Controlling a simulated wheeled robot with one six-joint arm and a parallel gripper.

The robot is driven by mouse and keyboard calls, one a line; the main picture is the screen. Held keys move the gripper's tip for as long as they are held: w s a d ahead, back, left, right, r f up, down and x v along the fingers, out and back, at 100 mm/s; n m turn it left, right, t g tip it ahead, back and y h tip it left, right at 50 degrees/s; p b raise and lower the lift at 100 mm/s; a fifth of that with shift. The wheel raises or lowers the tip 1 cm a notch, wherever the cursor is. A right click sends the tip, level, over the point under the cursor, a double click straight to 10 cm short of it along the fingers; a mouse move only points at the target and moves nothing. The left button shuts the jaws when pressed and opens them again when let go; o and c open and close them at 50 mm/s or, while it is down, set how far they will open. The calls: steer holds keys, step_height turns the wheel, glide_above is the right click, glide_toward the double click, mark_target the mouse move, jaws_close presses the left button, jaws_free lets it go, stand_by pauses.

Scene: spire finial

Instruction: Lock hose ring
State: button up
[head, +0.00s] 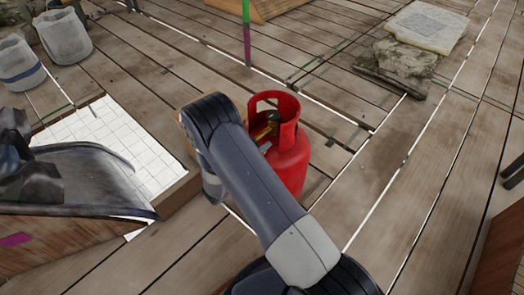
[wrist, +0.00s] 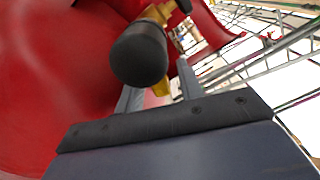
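A red gas cylinder (head: 292,165) stands on the plank deck in the head view, partly behind my arm. Inside its open collar a brass valve (head: 262,132) with a dark part shows. In the wrist view the red cylinder (wrist: 50,70) fills the left. A black rounded cylindrical part (wrist: 139,54) sits on the brass fitting (wrist: 161,86), close to the camera. My gripper (wrist: 160,92) has its two grey fingers apart, with the brass fitting's lower end showing between them. I cannot tell whether they touch it. No separate hose ring can be made out.
A white-tiled box (head: 110,140) and a dark curved sheet (head: 80,180) lie to the left. Buckets (head: 62,38) stand at the far left. A green and purple pole (head: 246,35) rises behind the cylinder. Stone slabs (head: 425,27) lie at back right. Deck right of the cylinder is clear.

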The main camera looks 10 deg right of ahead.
jaws_close()
steer(key=shift+f, duration=0.1)
steer(key=m+b, duration=0.1)
steer(key=f+m, duration=0.1)
steer(key=shift+w+a+m+b, duration=0.2)
steer(key=shift+m+b, duration=0.2)
steer(key=shift+w+a+f+m+b, duration=0.1)
steer(key=shift+m+b, duration=0.15)
steer(key=shift+m, duration=0.3)
steer(key=shift+w+a+f+m+b, duration=0.1)
steer(key=shift+m+b, duration=0.1)
steer(key=shift+m, duration=0.35)
steer(key=shift+o, duration=0.3)
jaws_free()
